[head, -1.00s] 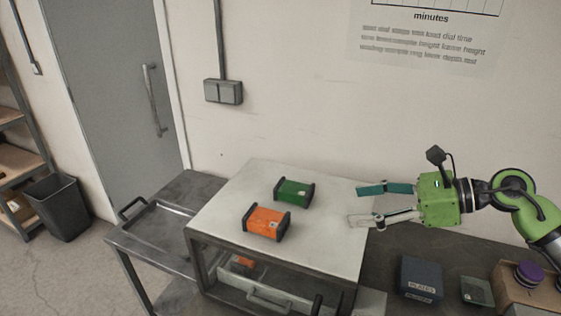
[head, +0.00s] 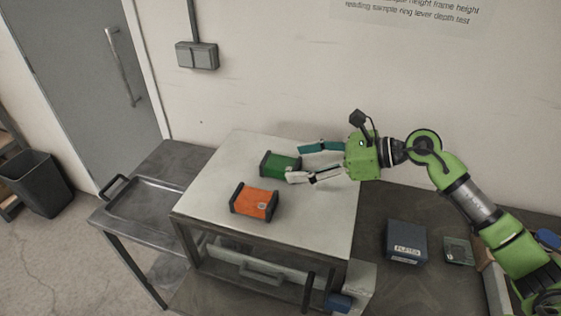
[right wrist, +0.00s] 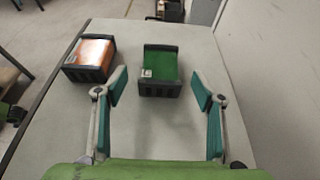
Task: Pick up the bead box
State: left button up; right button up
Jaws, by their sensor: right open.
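Two small boxes with black end frames sit on the light top of a cabinet. The green box (head: 280,165) is at the back and the orange box (head: 255,202) is nearer the front. I cannot read which one is the bead box. My right gripper (head: 296,162) is open and empty, its fingertips close to the green box's right side. In the right wrist view, the green box (right wrist: 161,69) lies ahead, centred between the open fingers and just beyond their tips. The orange box (right wrist: 92,54) is off to the left. My left gripper is not in view.
The cabinet top (head: 320,225) is otherwise clear. A metal tray (head: 145,207) lies on the lower table at left. A dark blue box (head: 406,242) and a small clear-topped case (head: 458,251) sit on the dark bench at right. A wall stands behind.

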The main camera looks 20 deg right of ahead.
aim_at(292, 163)
jog(key=shift+w+a+p, duration=0.15)
jog(key=shift+a+p, duration=0.15)
jog(key=p+x, duration=0.2)
jog(key=x, duration=0.2)
jog(key=shift+w+d+f, duration=0.1)
jog(key=shift+w, duration=0.05)
jog(key=shift+w+a+f, duration=0.1)
jog(key=shift+a+f, duration=0.05)
jog(key=shift+a, duration=0.05)
jog(key=shift+d, duration=0.1)
jog(key=shift+c, duration=1.4)
jog(key=c, duration=1)
